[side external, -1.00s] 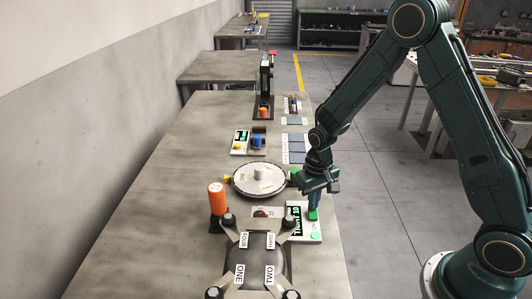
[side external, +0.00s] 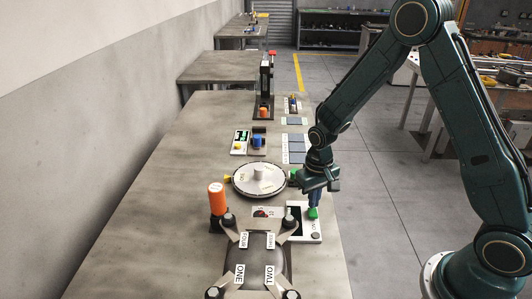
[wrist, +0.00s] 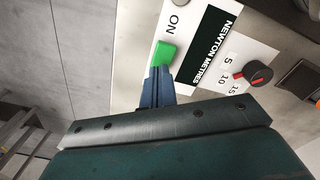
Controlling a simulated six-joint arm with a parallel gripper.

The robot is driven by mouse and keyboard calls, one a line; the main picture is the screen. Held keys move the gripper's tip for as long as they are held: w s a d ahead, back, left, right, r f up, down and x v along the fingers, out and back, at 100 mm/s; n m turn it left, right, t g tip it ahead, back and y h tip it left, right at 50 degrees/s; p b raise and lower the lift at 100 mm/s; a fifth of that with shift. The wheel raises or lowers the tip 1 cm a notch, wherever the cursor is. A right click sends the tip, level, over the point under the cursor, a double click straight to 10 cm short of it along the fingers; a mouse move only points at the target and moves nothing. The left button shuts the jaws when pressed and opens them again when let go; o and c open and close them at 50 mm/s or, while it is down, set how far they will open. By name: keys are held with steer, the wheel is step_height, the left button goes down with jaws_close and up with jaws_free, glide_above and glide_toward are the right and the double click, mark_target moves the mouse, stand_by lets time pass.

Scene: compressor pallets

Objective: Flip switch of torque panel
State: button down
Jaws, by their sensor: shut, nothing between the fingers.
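The torque panel (side external: 318,237) is a pale box near the table's right edge in the side view. Its display (side external: 294,222) is dark, and its round lamp (side external: 315,236) is grey. Its green switch (side external: 313,213) sits at my fingertips. In the wrist view, the switch (wrist: 165,53) lies in a white strip below the word ON, beside the dark display (wrist: 207,47) marked NEWTON METRES. My gripper (wrist: 158,72) is shut and empty, its blue fingertips against or just beside the switch; exact contact is unclear. It also shows above the panel in the side view (side external: 314,204).
A red-and-black dial (wrist: 257,72) marked 5, 10, 15 is on the panel. A compressor (side external: 258,262) with labelled bolts stands in front. An orange cylinder (side external: 216,198) and round white turntable (side external: 259,180) are nearby. The table's left side is clear.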

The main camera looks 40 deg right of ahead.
steer(key=shift+r, duration=2.95)
steer(key=shift+r, duration=0.15)
steer(key=s+a+r+n+t, duration=0.1)
steer(key=s+r, duration=0.3)
steer(key=r, duration=0.3)
steer(key=s+r+t, duration=0.2)
steer(key=s+r, duration=0.2)
steer(key=r, duration=0.4)
steer(key=s+r+n+t, duration=0.1)
steer(key=s+r, duration=0.2)
steer(key=s, duration=0.3)
steer(key=s+a+r+n+t, duration=0.1)
steer(key=s+r, duration=0.2)
steer(key=s, duration=0.4)
steer(key=shift+s+a+r+t, duration=0.15)
steer(key=shift+s+r+t, duration=0.05)
steer(key=shift+s+t, duration=0.1)
